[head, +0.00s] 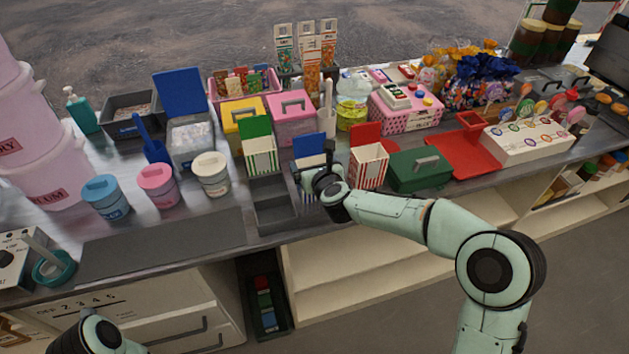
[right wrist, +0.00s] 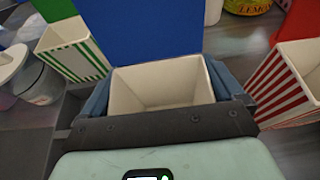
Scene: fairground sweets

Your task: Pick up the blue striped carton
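The blue striped carton (head: 311,186) is in the row at the counter's front edge, with its raised blue back flap (head: 309,150). In the right wrist view its cream, empty-looking mouth (right wrist: 160,85) faces me, with the blue flap behind it. My right gripper (head: 311,180) is over the carton from the front. In the right wrist view one finger (right wrist: 97,100) lies along its left side and the other (right wrist: 226,82) along its right, both very close. Whether they press on it I cannot tell. The gripper hides part of the carton's front. My left gripper is out of view.
A green striped carton (head: 262,156) stands to the left and a red striped carton (head: 369,167) to the right, both near. A dark tray (head: 274,211) lies at the front left. A green box (head: 419,171) stands beyond the red carton. A grey mat (head: 160,246) is clear.

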